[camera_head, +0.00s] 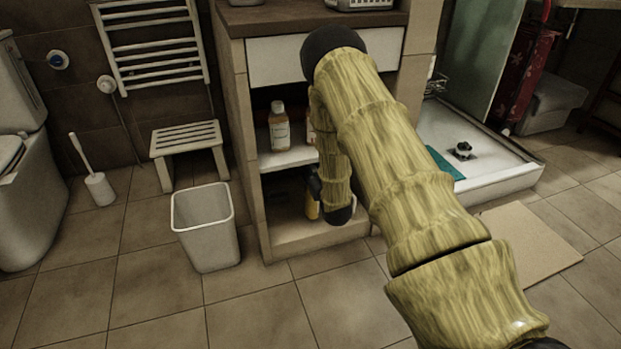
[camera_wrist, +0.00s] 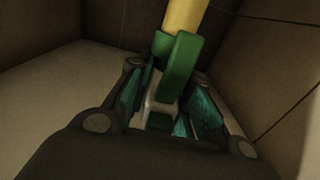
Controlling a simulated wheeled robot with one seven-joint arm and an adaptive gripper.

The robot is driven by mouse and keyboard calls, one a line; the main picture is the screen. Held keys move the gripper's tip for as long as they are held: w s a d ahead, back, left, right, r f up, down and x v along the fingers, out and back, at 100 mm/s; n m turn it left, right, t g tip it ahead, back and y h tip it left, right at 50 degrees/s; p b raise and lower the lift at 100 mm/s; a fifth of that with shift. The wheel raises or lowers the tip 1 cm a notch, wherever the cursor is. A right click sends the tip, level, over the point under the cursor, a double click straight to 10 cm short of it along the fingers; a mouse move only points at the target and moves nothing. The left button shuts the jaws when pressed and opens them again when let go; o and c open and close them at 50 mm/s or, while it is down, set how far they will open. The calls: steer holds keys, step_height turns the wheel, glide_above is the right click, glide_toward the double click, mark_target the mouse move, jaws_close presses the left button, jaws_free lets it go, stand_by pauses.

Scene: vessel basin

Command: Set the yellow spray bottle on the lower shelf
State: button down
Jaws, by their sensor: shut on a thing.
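The yellow spray bottle (camera_head: 312,209) shows as a small yellow patch in the lower compartment of the cabinet, just above the lower shelf (camera_head: 290,238). My arm hides most of it. In the wrist view, my gripper (camera_wrist: 168,88) is shut on the green spray head (camera_wrist: 180,68), with the yellow body (camera_wrist: 184,14) stretching away past the fingers. In the head view, my gripper is mostly hidden behind my arm at the cabinet front. I cannot tell whether the bottle touches the shelf.
The upper shelf (camera_head: 285,158) holds a white bottle with an orange-brown label (camera_head: 279,128) and another partly hidden bottle. The cabinet's left side wall (camera_head: 243,130) is close by. A white bin (camera_head: 206,228) and a slatted stool (camera_head: 186,140) stand left.

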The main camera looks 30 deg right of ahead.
steer(key=shift+w+d+f+b, duration=0.15)
steer(key=shift+w+b, duration=0.15)
steer(key=shift+w, duration=0.2)
steer(key=shift+w+f+b, duration=0.2)
steer(key=shift+f+b, duration=1.05)
steer(key=shift+f, duration=0.5)
steer(key=c, duration=1.3)
jaws_free()
